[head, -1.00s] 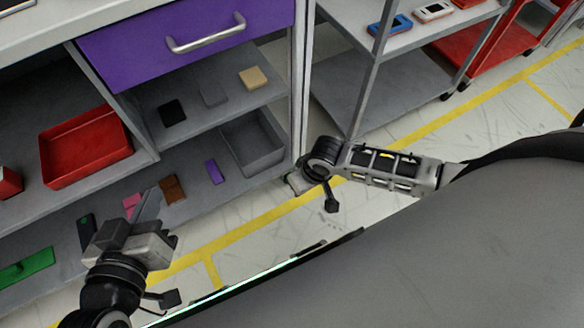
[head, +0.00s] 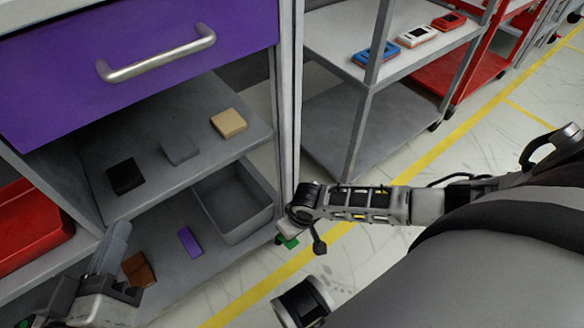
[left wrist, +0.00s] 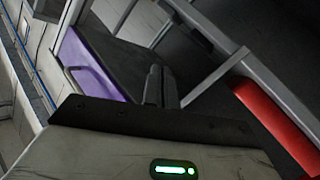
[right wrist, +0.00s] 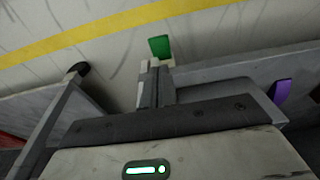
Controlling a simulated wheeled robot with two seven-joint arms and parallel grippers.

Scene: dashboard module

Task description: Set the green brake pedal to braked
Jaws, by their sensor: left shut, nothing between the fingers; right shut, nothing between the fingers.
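The green brake pedal (head: 289,242) is a small flat green tab low by the floor, at the near right corner of the grey shelf unit. In the right wrist view the green pedal (right wrist: 160,47) shows just beyond my right fingertips (right wrist: 150,68); I cannot tell whether they touch it. My right gripper (head: 290,230) is shut and empty, beside the unit's corner post, and partly covers the pedal. My left gripper (head: 118,236) is shut and empty in front of the lower shelf; its fingers (left wrist: 160,84) also show in the left wrist view.
The unit has a purple drawer (head: 60,75), a grey bin (head: 222,222), a red tray (head: 40,225) and several small blocks. A grey rack (head: 345,130) stands right of it. Open floor with yellow lines (head: 262,285) lies in front.

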